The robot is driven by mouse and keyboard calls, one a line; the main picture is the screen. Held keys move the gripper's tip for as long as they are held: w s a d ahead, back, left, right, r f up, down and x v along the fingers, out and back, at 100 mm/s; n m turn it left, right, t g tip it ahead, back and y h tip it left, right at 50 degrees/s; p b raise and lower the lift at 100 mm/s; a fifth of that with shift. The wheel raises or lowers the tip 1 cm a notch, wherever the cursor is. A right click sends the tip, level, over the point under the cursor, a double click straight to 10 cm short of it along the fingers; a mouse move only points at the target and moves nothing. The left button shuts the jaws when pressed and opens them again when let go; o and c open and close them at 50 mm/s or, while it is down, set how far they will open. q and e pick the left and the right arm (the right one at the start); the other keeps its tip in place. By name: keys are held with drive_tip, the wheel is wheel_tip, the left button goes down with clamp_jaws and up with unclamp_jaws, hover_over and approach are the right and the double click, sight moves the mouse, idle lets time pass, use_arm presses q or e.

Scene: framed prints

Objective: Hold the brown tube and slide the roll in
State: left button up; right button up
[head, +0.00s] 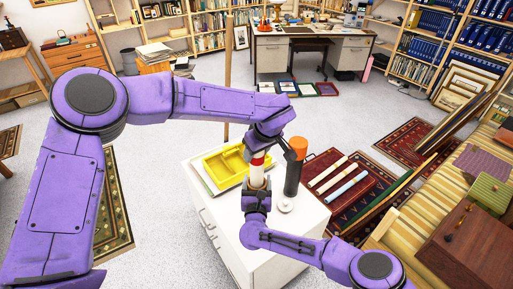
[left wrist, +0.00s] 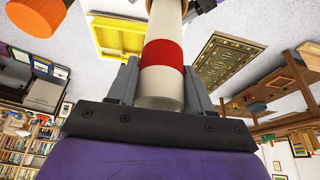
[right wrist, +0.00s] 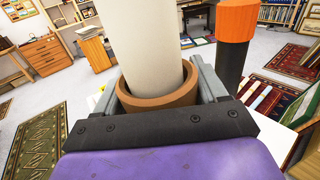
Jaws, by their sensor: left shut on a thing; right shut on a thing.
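The white roll (head: 257,173) with a red band (left wrist: 163,54) stands upright above the white cabinet. My left gripper (head: 263,146) is shut on its upper end, just above the red band in the head view. My right gripper (head: 257,192) is shut around the brown tube (right wrist: 128,103), below the left one. In the right wrist view the roll (right wrist: 153,45) comes down into the tube's open mouth, with part of the dark inner wall showing beside it. The roll's lower end is hidden behind the tube's near rim, so its depth cannot be told.
A dark tube with an orange cap (head: 298,145) stands close to the right on the white cabinet (head: 222,222). A yellow tray (head: 221,172) lies on the left. Several pale rolls (head: 338,178) lie on a red rug at the right.

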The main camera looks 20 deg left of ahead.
use_arm(q)
drive_tip(key=shift+f, duration=0.1)
drive_tip(key=o, duration=1.5)
drive_tip(key=v, duration=1.2)
